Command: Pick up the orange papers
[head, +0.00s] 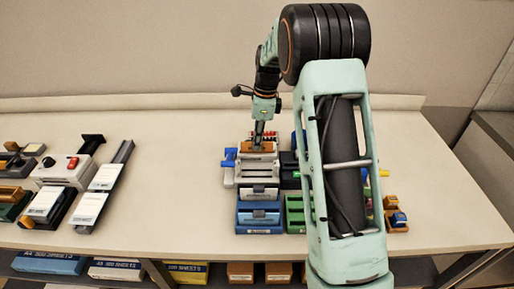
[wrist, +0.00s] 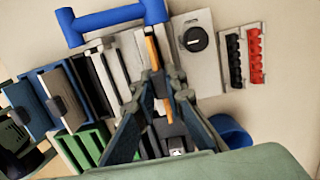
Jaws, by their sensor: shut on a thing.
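The orange papers (head: 257,147) stand upright in the rear of a light grey slotted holder (head: 258,172) in the head view. In the wrist view they show as a thin orange edge (wrist: 152,50) that runs in between my fingers. My gripper (head: 259,137) points down from above and is shut on the orange papers; its fingertips also meet around them in the wrist view (wrist: 159,84). The fingers hide part of the papers. I cannot tell whether the papers have left the holder.
A blue handle (wrist: 115,22) and a plate with a black dial (wrist: 195,39) flank the holder. Blue (head: 260,217) and green bins stand in front. White devices (head: 65,172) stand on the left.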

